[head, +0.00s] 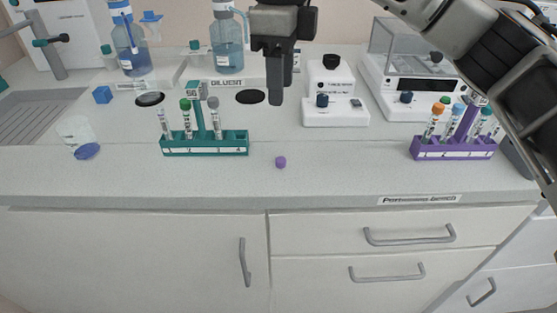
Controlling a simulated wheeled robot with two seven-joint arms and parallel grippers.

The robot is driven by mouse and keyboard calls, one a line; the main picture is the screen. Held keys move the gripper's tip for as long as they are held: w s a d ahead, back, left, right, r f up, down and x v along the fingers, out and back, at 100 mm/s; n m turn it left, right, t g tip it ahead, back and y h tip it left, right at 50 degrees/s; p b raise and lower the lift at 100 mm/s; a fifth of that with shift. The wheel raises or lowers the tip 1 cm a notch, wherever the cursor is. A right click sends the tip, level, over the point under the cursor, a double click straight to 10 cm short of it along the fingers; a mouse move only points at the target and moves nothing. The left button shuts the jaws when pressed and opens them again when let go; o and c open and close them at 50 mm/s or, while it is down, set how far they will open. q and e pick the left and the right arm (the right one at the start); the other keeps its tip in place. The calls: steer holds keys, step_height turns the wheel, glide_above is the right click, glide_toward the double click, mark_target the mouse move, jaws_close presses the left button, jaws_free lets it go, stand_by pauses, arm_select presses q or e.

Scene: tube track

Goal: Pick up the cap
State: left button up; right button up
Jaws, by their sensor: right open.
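A small purple cap (280,162) lies on the grey bench top, to the right of the green rack and near the front edge. My right gripper (279,90) hangs pointing down above the bench, over the area behind the cap and apart from it. It is open, with nothing seen between its fingers; the fingers overlap in this view. My left gripper is not in view.
A green rack (205,151) with several tubes stands left of the cap. A purple rack (453,155) with tubes stands far right. A white mixer (335,115) sits behind. The bench around the cap is clear.

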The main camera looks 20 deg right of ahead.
glide_above(281, 160)
steer(key=f, duration=1)
steer(key=shift+s+a, duration=0.15)
steer(key=shift+s, duration=0.1)
steer(key=shift+w+d+f+p, duration=0.15)
steer(key=shift+f+p, duration=0.2)
steer(key=shift+f, duration=1)
steer(key=shift+w+d+f+p, duration=0.15)
steer(key=shift+f+p, duration=0.15)
steer(key=shift+f, duration=1)
steer(key=shift+a, duration=0.1)
steer(key=c, duration=0.8)
